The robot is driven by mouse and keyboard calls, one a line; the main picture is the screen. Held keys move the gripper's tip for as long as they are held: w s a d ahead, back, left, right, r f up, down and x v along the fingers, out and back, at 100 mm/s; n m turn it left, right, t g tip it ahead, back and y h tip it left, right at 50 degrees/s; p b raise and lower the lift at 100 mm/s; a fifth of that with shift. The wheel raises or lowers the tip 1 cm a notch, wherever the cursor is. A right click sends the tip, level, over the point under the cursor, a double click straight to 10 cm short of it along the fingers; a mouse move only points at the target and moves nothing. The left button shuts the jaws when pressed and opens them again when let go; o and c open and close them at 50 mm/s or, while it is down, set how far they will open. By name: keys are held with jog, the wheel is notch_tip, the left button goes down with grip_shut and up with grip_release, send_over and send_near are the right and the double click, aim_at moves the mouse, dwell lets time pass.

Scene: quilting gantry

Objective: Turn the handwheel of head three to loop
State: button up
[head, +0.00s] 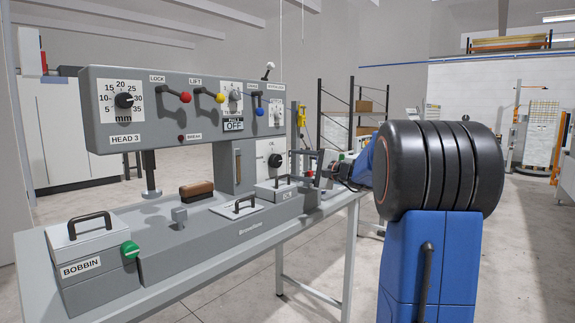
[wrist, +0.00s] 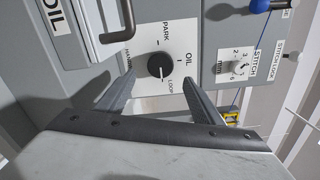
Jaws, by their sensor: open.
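The handwheel is a round black knob (wrist: 160,66) on a white dial plate in the wrist view, with marks lettered PARK, OIL and LOOP around it. I cannot tell surely which mark its pointer faces. In the head view the knob (head: 275,160) shows on the side of the grey machine (head: 200,245) labelled HEAD 3. My gripper (wrist: 162,80) is open, its two fingers on either side of the knob in the picture and seemingly short of it. In the head view my gripper (head: 314,168) is right of the knob.
A black handle (wrist: 115,18) on the OIL box stands close to the left finger in the wrist view. A stitch dial (wrist: 238,68) and a blue-knobbed lever (wrist: 259,5) are at right. The bobbin box (head: 88,250) stands at the front left in the head view.

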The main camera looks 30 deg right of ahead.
jog(key=v, duration=1)
jog(key=shift+s, duration=0.15)
jog(key=shift+d, duration=0.1)
